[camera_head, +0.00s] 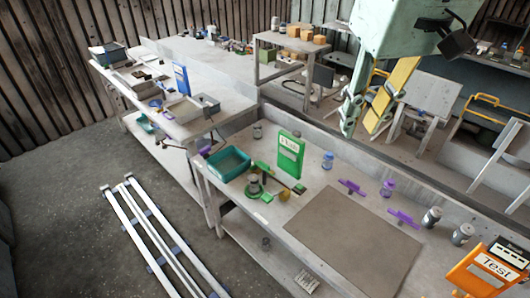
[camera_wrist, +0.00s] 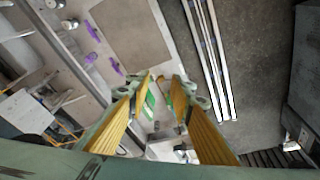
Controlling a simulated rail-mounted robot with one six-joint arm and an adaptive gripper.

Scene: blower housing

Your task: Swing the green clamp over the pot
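In the head view a small grey pot (camera_head: 253,182) stands on the near workbench, right of a teal tray. The green clamp (camera_head: 262,168) is close beside it. A dark bar runs from the green part to the right, in front of the green panel. At this size I cannot tell exactly how the clamp sits relative to the pot. My gripper (camera_head: 362,127) hangs high over the back of the bench, to the right of the clamp and apart from everything. In the wrist view my gripper (camera_wrist: 162,88) has its yellow fingers spread with nothing between them.
A green panel (camera_head: 290,155) stands behind the clamp. The teal tray (camera_head: 229,164) is to its left. A brown mat (camera_head: 352,240) lies clear at right, with purple parts (camera_head: 352,187) and jars (camera_head: 461,234) behind it. An orange "Test" panel (camera_head: 488,270) stands at far right.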

